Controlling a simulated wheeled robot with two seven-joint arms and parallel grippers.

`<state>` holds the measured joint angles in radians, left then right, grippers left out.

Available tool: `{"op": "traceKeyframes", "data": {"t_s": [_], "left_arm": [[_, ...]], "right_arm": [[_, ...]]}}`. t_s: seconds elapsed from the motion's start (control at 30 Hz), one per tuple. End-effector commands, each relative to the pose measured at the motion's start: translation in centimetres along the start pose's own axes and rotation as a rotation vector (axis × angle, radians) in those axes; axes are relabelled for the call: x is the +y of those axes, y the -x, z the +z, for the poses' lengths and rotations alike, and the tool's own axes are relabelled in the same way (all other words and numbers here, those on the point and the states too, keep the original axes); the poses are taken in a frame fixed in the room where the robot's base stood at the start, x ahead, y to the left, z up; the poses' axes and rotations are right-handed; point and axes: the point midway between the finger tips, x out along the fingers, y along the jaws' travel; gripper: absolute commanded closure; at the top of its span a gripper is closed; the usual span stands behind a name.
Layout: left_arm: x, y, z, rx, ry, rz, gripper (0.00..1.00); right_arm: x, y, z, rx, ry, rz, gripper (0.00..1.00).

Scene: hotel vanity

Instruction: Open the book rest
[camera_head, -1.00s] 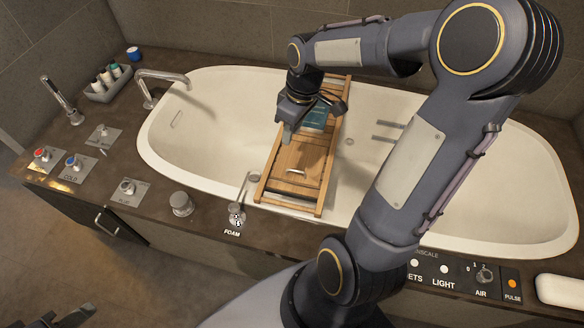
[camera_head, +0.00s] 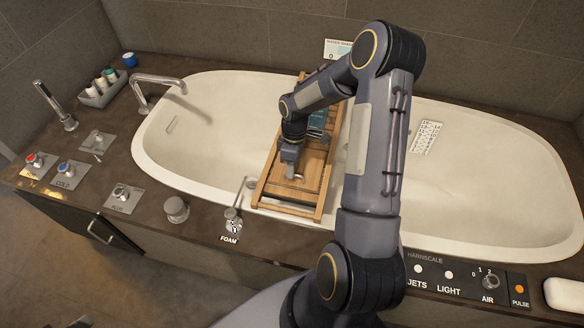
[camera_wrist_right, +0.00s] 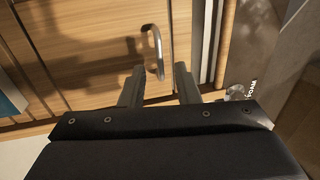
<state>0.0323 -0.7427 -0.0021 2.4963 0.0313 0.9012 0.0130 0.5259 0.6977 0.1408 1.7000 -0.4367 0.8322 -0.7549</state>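The book rest (camera_head: 312,168) is a wooden panel lying flat in the wooden bath tray (camera_head: 270,187) that spans the tub. A small arched metal handle (camera_wrist_right: 153,45) stands on the panel near the tray's front end. My right gripper (camera_wrist_right: 160,70) is open above the panel. In the wrist view its two fingertips are on either side of the handle's near end, with gaps showing. In the head view the gripper partly covers the panel and handle. Only a dark bit of my left gripper (camera_head: 80,322) shows at the bottom left edge.
A blue-green book or cloth (camera_head: 318,120) lies at the tray's back part. The foam knob (camera_head: 233,222) stands on the counter just front-left of the tray. The tub (camera_head: 215,110) is empty around the tray. My right arm crosses the tub's middle.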

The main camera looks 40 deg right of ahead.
Motion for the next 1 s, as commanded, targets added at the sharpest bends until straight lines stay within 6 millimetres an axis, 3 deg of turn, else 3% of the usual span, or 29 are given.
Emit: {"op": "traceKeyframes", "data": {"t_s": [0.37,0.6,1.0], "left_arm": [[-0.02,-0.04,0.02,0.0,0.0,0.0,0.64],[-0.02,-0.04,0.02,0.0,0.0,0.0,0.64],[0.04,0.08,-0.04,0.0,0.0,0.0,0.64]], "right_arm": [[-0.02,-0.77,0.01,0.001,-0.001,0.0,0.71],[-0.03,-0.75,0.01,0.001,-0.001,0.0,1.0],[0.01,-0.58,0.0,0.001,-0.001,-0.006,1.0]]}}
